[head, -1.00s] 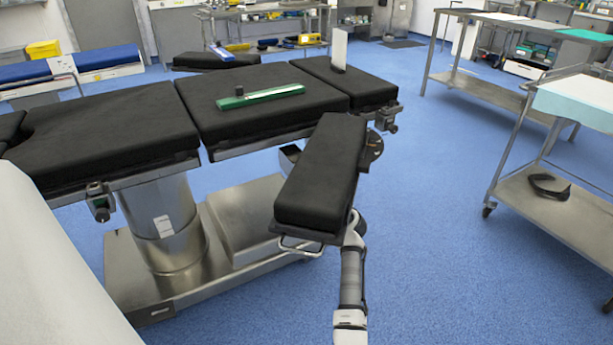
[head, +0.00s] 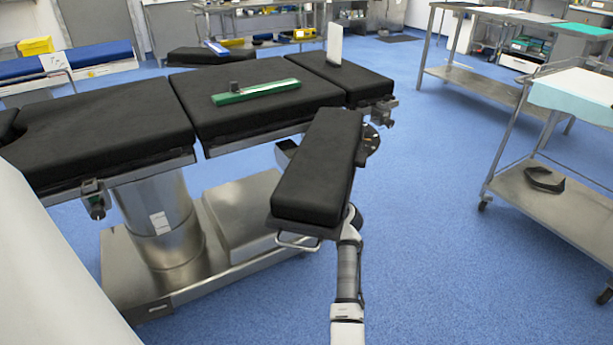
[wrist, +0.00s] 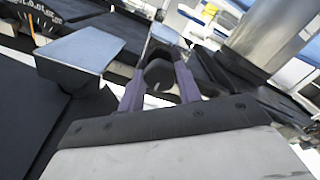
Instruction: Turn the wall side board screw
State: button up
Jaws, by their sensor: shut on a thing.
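The side board (head: 318,170) is a long black pad on the near side of the operating table (head: 95,125), slanting toward me. My arm reaches up under its near end, and the board hides my gripper in the head view. In the wrist view, my gripper (wrist: 163,62) has its two purple fingers shut on a dark rounded knob, the screw (wrist: 158,75). The fingers stand on either side of it. The knob's far part and its mount are hard to make out. A dial with an orange pointer (wrist: 38,30) shows at the upper left of the wrist view.
A green bar (head: 256,92) lies on the table's middle pad, and a white upright plate (head: 334,44) stands at its right end. A steel trolley (head: 570,205) stands at the right. Blue floor (head: 430,230) is clear between it and the board.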

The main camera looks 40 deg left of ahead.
jog(key=shift+f, duration=0.1)
jog(key=shift+r+m+p, duration=0.15)
jog(key=shift+m+p, duration=1.6)
jog(key=shift+m, duration=6.2)
jog(key=shift+r+m+p, duration=0.15)
jog(key=shift+m+p, duration=1.6)
jog(key=shift+m, duration=6.2)
